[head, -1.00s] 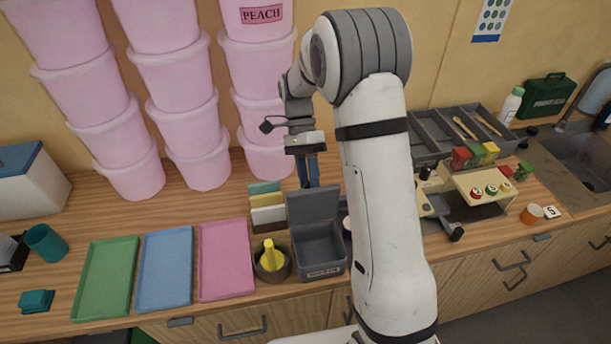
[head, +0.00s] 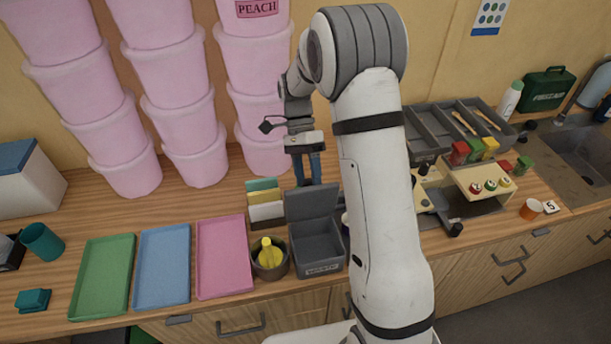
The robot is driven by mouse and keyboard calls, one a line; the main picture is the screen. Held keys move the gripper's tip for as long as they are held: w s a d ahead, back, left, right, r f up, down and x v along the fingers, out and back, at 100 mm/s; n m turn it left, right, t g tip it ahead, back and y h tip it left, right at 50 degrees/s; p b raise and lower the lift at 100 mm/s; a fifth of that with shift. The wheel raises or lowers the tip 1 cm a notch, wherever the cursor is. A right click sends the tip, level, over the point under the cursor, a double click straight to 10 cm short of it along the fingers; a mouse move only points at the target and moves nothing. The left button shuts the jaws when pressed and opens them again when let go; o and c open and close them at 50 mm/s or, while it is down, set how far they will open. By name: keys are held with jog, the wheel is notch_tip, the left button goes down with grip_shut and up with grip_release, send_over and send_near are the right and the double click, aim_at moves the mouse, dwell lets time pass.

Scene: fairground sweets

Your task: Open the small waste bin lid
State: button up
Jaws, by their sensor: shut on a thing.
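The small waste bin (head: 319,268) is a dark grey box with a pale label on its front, standing at the counter's front edge. Its lid (head: 311,203) is raised and stands upright along the back of the bin, so the open inside shows. My gripper (head: 308,180) comes down from above with its blue fingers at the lid's top edge. The gripper is shut on the lid; the fingertips are partly hidden behind it.
A dark pot (head: 270,263) with a yellow bottle stands close left of the bin. Pink (head: 222,262), blue (head: 163,267) and green (head: 102,280) trays lie further left. Card holders (head: 266,212) stand behind the pot. My arm hides the counter right of the bin.

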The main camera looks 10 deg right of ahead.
notch_tip(320, 180, up, 10)
jog(key=b, duration=0.2)
dwell(0.5)
jog(key=s+d+f+n+t+b, duration=0.2)
jog(key=s+n+t, duration=0.3)
jog(key=s, duration=0.4)
jog(key=s+d+f+n+t+b, duration=0.1)
jog(key=s+f+n+t+b, duration=0.1)
jog(key=s+n+t, duration=0.4)
jog(key=shift+s+d+f+n+b, duration=0.35)
jog(key=shift+s+n+b, duration=0.6)
jog(key=shift+s, duration=0.6)
